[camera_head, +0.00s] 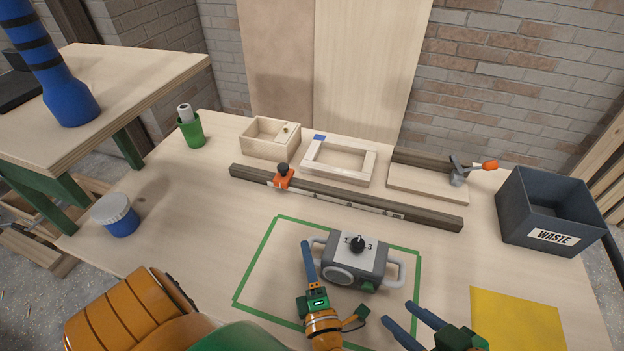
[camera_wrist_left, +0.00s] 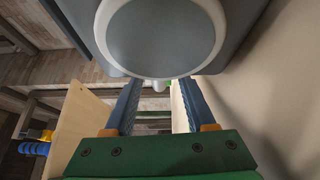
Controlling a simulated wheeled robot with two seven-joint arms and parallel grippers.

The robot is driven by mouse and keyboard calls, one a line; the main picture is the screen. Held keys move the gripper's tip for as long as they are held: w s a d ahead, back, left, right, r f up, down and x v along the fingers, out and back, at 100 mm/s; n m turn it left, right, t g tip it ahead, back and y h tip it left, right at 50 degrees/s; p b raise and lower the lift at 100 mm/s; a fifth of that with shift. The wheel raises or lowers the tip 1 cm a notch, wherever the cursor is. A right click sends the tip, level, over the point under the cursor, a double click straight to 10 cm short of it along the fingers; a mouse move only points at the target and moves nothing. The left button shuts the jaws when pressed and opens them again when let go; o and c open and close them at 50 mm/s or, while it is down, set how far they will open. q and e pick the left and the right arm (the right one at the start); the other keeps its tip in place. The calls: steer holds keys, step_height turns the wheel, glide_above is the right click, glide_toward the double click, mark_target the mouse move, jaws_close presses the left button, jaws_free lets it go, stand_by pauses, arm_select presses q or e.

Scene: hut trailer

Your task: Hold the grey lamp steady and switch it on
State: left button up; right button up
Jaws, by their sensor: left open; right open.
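The grey lamp (camera_head: 340,274) stands on the bench inside a green tape outline, with a round lens on its front and a light handle on each side. A black knob (camera_head: 358,243) sits on its pale top plate, marked with numbers. My left gripper (camera_head: 309,259) is open at the lamp's left front, by the left handle; the head view does not show whether it touches. In the left wrist view, the lamp's lens (camera_wrist_left: 160,38) fills the top above the open, empty fingers. My right gripper (camera_head: 398,311) is open and empty, in front of the lamp's right side.
A dark waste bin (camera_head: 525,233) and a yellow sheet (camera_head: 517,322) are at right. A dark rail (camera_head: 430,214) with an orange clamp (camera_head: 284,179) lies behind the lamp. A wooden box (camera_head: 262,146), green cup (camera_head: 191,131) and blue tub (camera_head: 121,223) stand farther left.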

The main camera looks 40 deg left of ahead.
arm_select(q)
steer(key=shift+w+a, duration=0.2)
steer(key=shift+a, duration=0.05)
jaws_close()
arm_select(e)
steer(key=shift+c, duration=0.2)
stand_by(1.1)
jaws_close()
stand_by(3.4)
